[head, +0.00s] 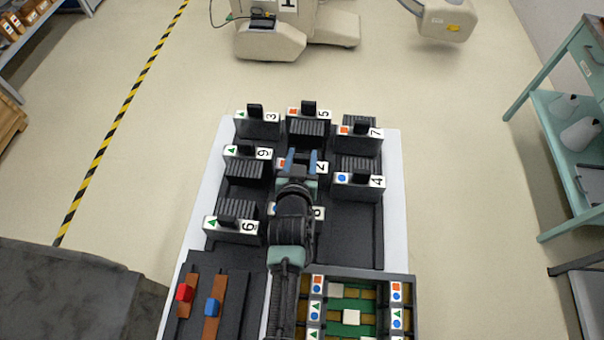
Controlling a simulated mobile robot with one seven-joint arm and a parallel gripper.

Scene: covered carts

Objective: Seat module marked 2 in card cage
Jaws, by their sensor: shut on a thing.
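The module marked 2 (321,168) is in the middle of the black module rack, with its white label and part of an orange-red square showing. My gripper (301,161) is over it, its blue-grey fingers shut on the module's top. My arm hides most of the module's body, so I cannot tell whether it is lifted. The card cage (413,300) is at the bottom right, with rows of orange square, blue circle and green triangle marks beside green and tan slots. Pale blocks sit in its middle. The cage's near end is cut off by the frame.
Several other modules stand around: 3 (257,125), 5 (308,122), 7 (360,140), 9 (247,160), 4 (358,182), 6 (231,228). One marked 8 (318,213) is mostly behind my arm. A panel with red (184,291) and blue (212,307) knobs lies lower left.

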